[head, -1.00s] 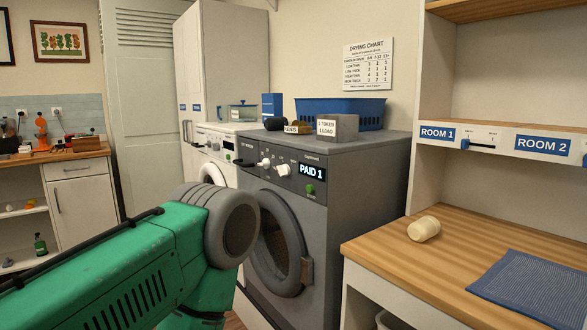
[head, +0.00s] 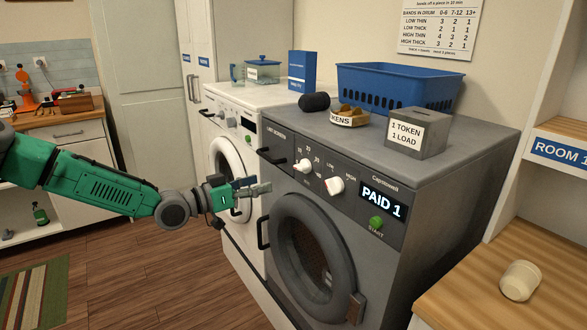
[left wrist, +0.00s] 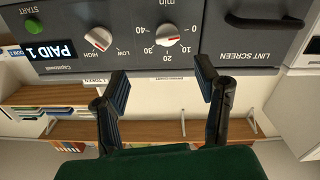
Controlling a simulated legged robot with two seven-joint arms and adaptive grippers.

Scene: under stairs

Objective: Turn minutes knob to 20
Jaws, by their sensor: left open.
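The minutes knob (head: 303,166) is a small white dial on the grey dryer's panel. In the left wrist view, upside down, the minutes knob (left wrist: 168,36) has a red mark that seems to lie toward the low-number side. Its exact reading is unclear. The 20 label is on the dial's edge facing my fingers. My left gripper (head: 258,187) is open and empty in front of the panel, apart from the knob. In the left wrist view its spread fingertips (left wrist: 161,78) sit below the knob in the picture. My right gripper is out of view.
A heat knob (head: 334,185), the PAID 1 display (head: 382,201) and a green start button (head: 376,223) are right of the minutes knob. The black lint screen handle (head: 274,155) sticks out at left. A blue basket (head: 400,87) and a token box (head: 417,133) stand on top.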

